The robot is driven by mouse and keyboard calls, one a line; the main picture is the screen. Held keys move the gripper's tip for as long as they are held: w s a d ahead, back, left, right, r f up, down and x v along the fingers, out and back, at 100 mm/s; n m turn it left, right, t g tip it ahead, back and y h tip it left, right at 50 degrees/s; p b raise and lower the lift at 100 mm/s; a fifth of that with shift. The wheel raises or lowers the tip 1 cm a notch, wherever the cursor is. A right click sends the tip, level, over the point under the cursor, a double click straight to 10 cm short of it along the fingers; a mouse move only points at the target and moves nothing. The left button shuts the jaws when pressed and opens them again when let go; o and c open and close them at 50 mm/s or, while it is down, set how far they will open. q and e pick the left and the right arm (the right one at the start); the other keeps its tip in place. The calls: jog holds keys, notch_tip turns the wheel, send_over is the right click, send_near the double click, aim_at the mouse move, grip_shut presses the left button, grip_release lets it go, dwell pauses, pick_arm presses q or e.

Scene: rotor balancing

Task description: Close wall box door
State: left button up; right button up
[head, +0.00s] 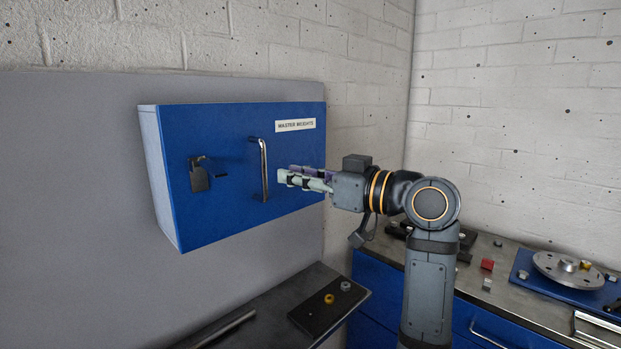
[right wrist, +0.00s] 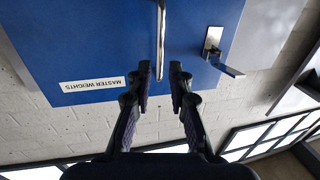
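The wall box has a blue door (head: 225,150) with a "MASTER WEIGHTS" label (head: 299,125), and a pale side (head: 157,170) shows at its left. The door looks flush with the box; I cannot tell whether a small gap remains. A metal bar handle (head: 264,168) stands upright on the door, with a dark latch lever (head: 199,176) left of it. My right gripper (head: 281,178) is just right of the handle, pointing at the door. In the right wrist view its fingers (right wrist: 160,75) are apart, the handle (right wrist: 161,40) lined up between the tips. My left gripper is out of view.
Below the box a dark bench (head: 275,310) holds a black plate (head: 322,312) with small weights. At the right, a workbench carries a rotor disc (head: 568,268) on a blue base and a red block (head: 487,264). White brick walls close off the corner.

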jog(key=v, duration=0.3)
jog(key=shift+s+d, duration=0.2)
jog(key=shift+s, duration=0.05)
